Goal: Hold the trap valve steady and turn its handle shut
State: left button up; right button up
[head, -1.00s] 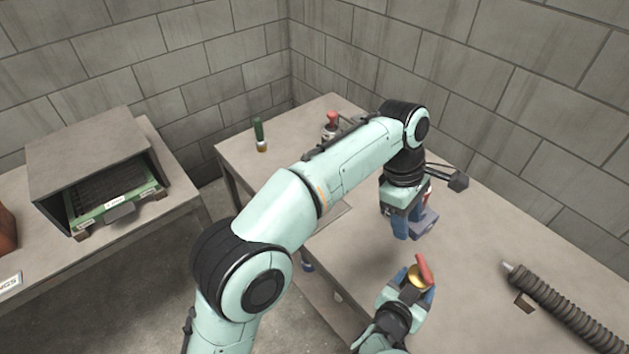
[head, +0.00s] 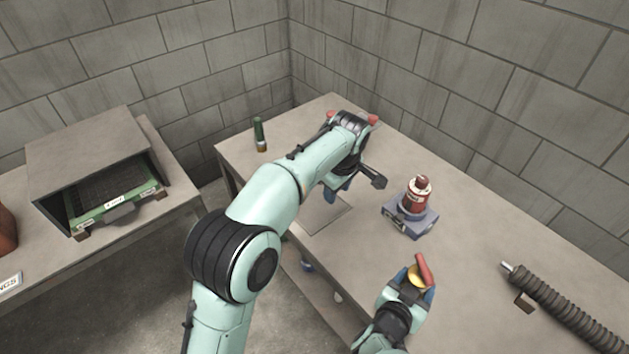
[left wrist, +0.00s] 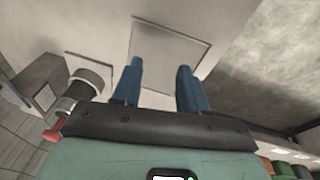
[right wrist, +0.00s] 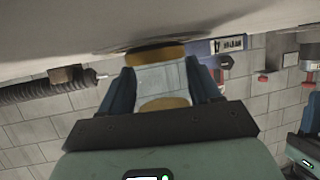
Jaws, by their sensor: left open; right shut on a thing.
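The trap valve, a brass-coloured body (head: 416,281) with a red handle (head: 424,268), is at the front of the table in the head view. My right gripper (right wrist: 162,88) is shut on the valve, whose pale middle and brass ends (right wrist: 163,54) show between the fingers in the right wrist view. The red handle sticks up above the grip; it is hidden in the right wrist view. My left gripper (left wrist: 160,85) is open and empty. In the head view its blue fingers (head: 331,194) are above the table, left of and behind the valve, near a square outline.
A red canister (head: 416,193) stands on a blue-grey base (head: 400,222) behind the valve. A ribbed hose (head: 565,308) lies at the right. A green bottle (head: 260,135) stands at the far left corner. An open box (head: 85,150) is on the side table. The table between canister and hose is clear.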

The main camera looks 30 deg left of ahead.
pick_arm(q)
jog(key=a+f+y, duration=0.1)
jog(key=a, duration=0.5)
jog(key=shift+a+f+m+y, duration=0.3)
jog(key=shift+a+f+y, duration=0.05)
jog(key=shift+y, duration=0.05)
jog(key=shift+w+d, duration=0.15)
notch_tip(320, 180, up, 13)
jog(key=m+g+h, duration=0.2)
jog(key=m+h, duration=0.1)
jog(key=m, duration=0.4)
send_over(425, 267)
notch_tip(425, 267, down, 12)
grip_shut()
